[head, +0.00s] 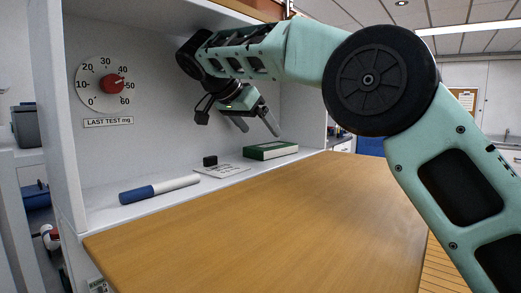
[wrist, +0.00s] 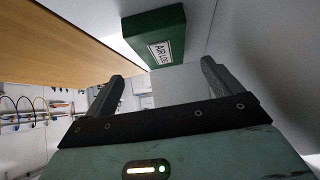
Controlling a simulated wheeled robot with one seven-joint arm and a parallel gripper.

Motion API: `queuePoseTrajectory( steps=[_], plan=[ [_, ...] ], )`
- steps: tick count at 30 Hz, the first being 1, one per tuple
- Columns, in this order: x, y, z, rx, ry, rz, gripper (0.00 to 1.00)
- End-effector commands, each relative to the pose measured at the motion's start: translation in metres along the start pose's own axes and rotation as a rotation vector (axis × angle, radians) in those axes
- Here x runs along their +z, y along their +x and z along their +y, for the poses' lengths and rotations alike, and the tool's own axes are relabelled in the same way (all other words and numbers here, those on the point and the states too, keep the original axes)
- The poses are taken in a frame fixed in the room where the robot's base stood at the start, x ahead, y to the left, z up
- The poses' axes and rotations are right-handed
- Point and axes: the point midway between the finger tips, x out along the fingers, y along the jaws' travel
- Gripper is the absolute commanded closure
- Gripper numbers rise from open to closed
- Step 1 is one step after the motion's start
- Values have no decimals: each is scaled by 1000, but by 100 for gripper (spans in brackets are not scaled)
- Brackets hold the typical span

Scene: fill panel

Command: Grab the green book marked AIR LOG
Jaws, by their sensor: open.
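The green book (head: 270,151) lies flat on the white shelf, toward its right end, with white page edges showing. In the wrist view the green book (wrist: 153,33) is at the top centre, and its white label reads AIR LOG. My gripper (head: 259,127) is open and empty, above and slightly left of the book, with its fingers pointing down and to the right. In the wrist view the two fingers of my gripper (wrist: 163,75) stand apart, with the book beyond their tips and not between them.
A white card (head: 222,171) with a small black block (head: 210,161) lies left of the book. A blue and white cylinder (head: 158,190) lies further left. A dial with a red knob (head: 113,81) is on the back panel. The wooden top (head: 270,220) in front is bare.

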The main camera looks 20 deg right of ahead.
Motion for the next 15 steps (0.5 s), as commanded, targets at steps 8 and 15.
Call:
queuePoseTrajectory(
  steps=[8,15],
  plan=[
    [-1,19,1,2,1,0,9],
    [-1,48,1,4,0,1,9]
  ],
)
